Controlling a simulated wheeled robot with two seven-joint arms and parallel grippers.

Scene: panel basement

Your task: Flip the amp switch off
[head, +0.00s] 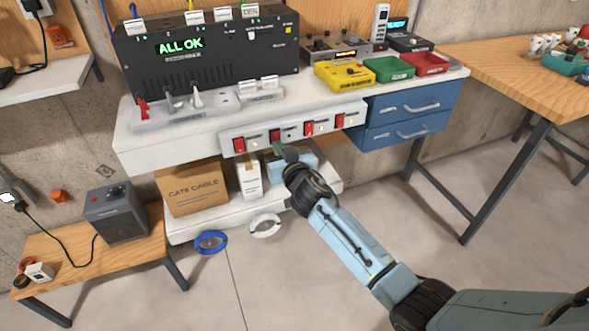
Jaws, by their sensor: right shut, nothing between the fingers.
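A white switch panel (295,127) runs along the front edge of the white bench. It carries several red rocker switches: a far left one (239,145), a second one (275,134), a third (309,128) and a far right one (339,121). Small labels sit beside them, too small to read, so I cannot tell which is the amp switch or how each is set. My right gripper (284,153) is shut and empty, just below the second switch and in front of the panel's lower edge. I cannot tell if it touches. My left gripper is not in view.
A black unit (205,60) reading "ALL OK" stands on the bench, with plugs (185,99) in a power strip before it. A cardboard box (190,190) stands on the lower shelf.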

